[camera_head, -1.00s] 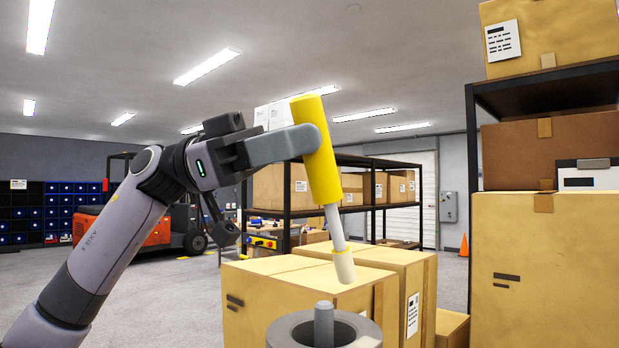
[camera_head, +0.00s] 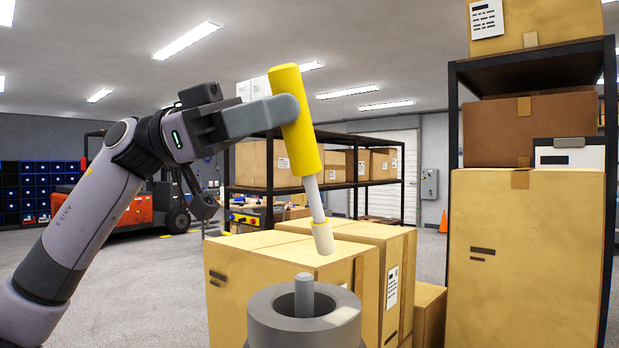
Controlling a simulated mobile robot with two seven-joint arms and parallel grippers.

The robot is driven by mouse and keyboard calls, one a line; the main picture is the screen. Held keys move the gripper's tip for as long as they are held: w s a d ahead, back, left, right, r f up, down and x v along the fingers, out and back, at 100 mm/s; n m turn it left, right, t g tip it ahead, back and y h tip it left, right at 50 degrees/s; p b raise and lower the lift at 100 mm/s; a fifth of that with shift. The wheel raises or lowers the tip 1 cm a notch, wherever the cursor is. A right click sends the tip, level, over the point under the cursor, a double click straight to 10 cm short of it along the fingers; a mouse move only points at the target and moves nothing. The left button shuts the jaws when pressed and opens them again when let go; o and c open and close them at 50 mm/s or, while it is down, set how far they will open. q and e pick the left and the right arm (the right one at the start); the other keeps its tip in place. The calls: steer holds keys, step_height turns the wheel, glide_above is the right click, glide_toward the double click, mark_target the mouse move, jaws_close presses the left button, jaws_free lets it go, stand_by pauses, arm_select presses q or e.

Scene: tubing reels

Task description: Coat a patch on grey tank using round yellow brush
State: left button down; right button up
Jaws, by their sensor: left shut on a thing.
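My left gripper (camera_head: 287,112) is shut on the round yellow brush (camera_head: 297,135) by its thick yellow handle. The brush hangs down, slightly tilted, with a pale shaft and a pale tip (camera_head: 323,238) at its lower end. The tip appears above and a little right of a grey ring-shaped thing (camera_head: 268,325) with an upright post (camera_head: 304,296) in its middle, at the bottom of the view. I cannot tell whether this is the grey tank. My right gripper is not in view.
Cardboard boxes (camera_head: 265,262) stand just behind the grey ring. A shelf with large boxes (camera_head: 525,260) fills the right side. Farther back are a shelving rack (camera_head: 353,187), an orange forklift (camera_head: 140,208) and an orange cone (camera_head: 443,222). Open floor lies at the left.

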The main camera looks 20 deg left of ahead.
arm_select(q)
steer(key=shift+f, duration=0.1)
stand_by(0.3)
steer(key=shift+w+f, duration=0.15)
steer(key=shift+f, duration=0.55)
